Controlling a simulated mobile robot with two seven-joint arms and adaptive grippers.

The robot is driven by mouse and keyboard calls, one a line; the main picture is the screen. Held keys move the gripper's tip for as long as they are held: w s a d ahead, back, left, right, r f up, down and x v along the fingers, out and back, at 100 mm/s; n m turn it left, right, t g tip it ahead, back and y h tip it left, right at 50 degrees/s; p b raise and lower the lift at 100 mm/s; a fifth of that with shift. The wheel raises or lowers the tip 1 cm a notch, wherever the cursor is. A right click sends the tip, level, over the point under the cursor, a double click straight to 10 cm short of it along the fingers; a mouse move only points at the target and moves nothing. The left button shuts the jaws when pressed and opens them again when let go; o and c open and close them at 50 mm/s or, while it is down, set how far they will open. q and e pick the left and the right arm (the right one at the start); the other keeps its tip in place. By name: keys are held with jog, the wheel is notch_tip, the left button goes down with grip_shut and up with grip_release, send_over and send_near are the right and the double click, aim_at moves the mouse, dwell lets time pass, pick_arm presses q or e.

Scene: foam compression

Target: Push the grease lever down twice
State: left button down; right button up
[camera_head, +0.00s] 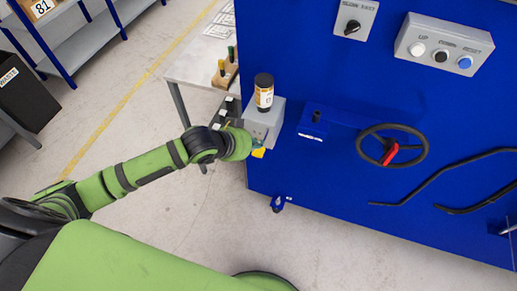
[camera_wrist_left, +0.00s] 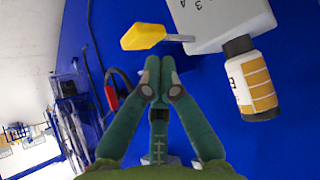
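The grease lever has a yellow handle (camera_head: 258,153) and sticks out low on the grey pump box (camera_head: 267,118) at the side of the blue machine. It also shows in the left wrist view, where the yellow handle (camera_wrist_left: 143,37) sits on a thin metal rod coming from the box (camera_wrist_left: 215,18). My left gripper (camera_wrist_left: 158,66) has its fingertips together with nothing seen between them, close to the handle. In the head view my left gripper (camera_head: 255,144) is right beside the handle and partly covers it; I cannot tell whether they touch. My right gripper is not in view.
A dark-capped bottle (camera_head: 264,92) stands on the pump box. The blue machine (camera_head: 340,215) carries a handwheel (camera_head: 392,146) with a red grip and a button box (camera_head: 444,45). A table (camera_head: 197,66) with small tools stands behind my left arm. The floor at left is open.

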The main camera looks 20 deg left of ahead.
aim_at(257, 150)
pick_arm(q)
jog(key=shift+f, duration=0.2)
jog(key=shift+f, duration=0.25)
jog(key=shift+f+b, duration=0.7)
jog(key=shift+f, duration=0.65)
dwell(1.4)
jog(key=shift+r, duration=0.1)
dwell(0.5)
jog(key=shift+r+p, duration=1.7)
jog(key=shift+p, duration=0.5)
notch_tip(257, 150, up, 3)
jog(key=p, duration=0.2)
jog(key=shift+f+p, duration=0.2)
jog(key=shift+p, duration=0.15)
jog(key=shift+r+p, duration=0.45)
jog(key=shift+r, duration=0.75)
